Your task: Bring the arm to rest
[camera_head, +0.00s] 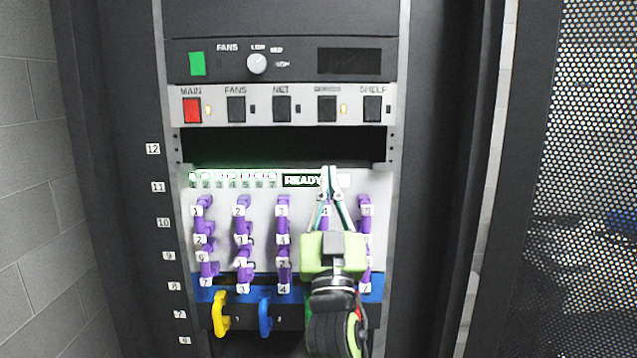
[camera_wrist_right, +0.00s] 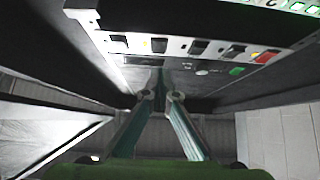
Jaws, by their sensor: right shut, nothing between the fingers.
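My right gripper (camera_head: 329,174) comes up from the bottom of the head view, in front of the rack. Its fingers point up and their tips are together, with nothing between them. The tips appear over the right end of the READY display (camera_head: 302,180). In the right wrist view the gripper (camera_wrist_right: 160,95) shows the two fingertips close together below the switch panel. I cannot tell how far the tips are from the rack face. My left gripper is in neither view.
The drive panel (camera_head: 262,220) has purple numbered handles, partly hidden by my right arm. Above it are a dark empty slot (camera_head: 280,146) and a switch panel with a red MAIN switch (camera_head: 192,110). A yellow handle (camera_head: 220,314) and a blue handle (camera_head: 265,317) stick out below. A perforated door (camera_head: 590,130) stands right.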

